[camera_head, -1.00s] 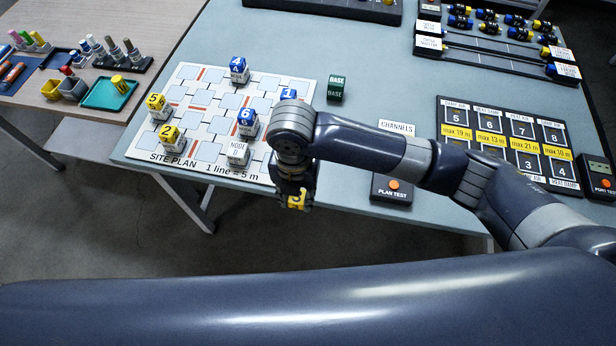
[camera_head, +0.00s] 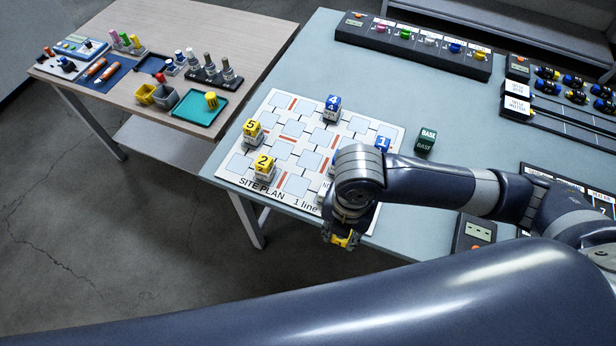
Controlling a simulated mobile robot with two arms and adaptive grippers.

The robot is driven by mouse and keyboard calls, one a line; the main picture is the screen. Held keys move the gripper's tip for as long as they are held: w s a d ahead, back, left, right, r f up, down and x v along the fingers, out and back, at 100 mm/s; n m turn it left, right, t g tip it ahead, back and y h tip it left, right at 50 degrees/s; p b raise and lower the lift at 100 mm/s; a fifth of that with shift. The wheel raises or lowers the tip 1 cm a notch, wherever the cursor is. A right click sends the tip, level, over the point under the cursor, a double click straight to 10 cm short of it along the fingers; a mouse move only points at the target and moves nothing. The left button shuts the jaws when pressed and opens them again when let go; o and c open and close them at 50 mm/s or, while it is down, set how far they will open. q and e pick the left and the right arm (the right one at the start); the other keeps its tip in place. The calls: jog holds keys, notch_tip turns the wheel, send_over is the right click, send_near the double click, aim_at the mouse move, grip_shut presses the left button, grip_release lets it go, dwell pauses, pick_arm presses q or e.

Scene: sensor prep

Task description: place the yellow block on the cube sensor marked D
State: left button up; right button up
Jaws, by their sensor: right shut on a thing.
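My right gripper (camera_head: 342,236) is shut on the yellow block (camera_head: 343,240). It holds the block in front of the near edge of the site plan board (camera_head: 232,172), as seen in the picture. The cube sensor marked D is almost wholly hidden behind my right gripper and wrist; its mark cannot be read now. Other cubes on the board carry caps: yellow 5 (camera_head: 252,130), yellow 2 (camera_head: 264,164), blue 4 (camera_head: 333,104) and blue 1 (camera_head: 382,144). My left gripper is not in view.
A green BASE cube (camera_head: 425,140) stands right of the board. A long dark box with coloured knobs (camera_head: 415,42) is at the back. A wooden side table (camera_head: 185,30) stands at the left.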

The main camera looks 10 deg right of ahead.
jog(key=w+p, duration=0.1)
jog(key=w, duration=0.7)
jog(key=w+d+f+p, duration=0.1)
jog(key=w, duration=0.4)
jog(key=shift+w+f+p, duration=0.1)
jog(key=shift+p, duration=0.2)
jog(key=shift+w, duration=0.5)
notch_tip(320, 180, down, 3)
jog(key=shift+w+f+p, duration=0.1)
jog(key=shift+p, duration=0.65)
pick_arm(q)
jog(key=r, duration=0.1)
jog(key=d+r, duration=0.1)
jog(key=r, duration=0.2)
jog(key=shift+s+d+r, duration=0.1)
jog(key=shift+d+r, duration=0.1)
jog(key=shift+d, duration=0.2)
pick_arm(e)
jog(key=shift+f, duration=0.25)
jog(key=shift+f, duration=0.15)
jog(key=o, duration=0.8)
jog(key=shift+o, duration=0.5)
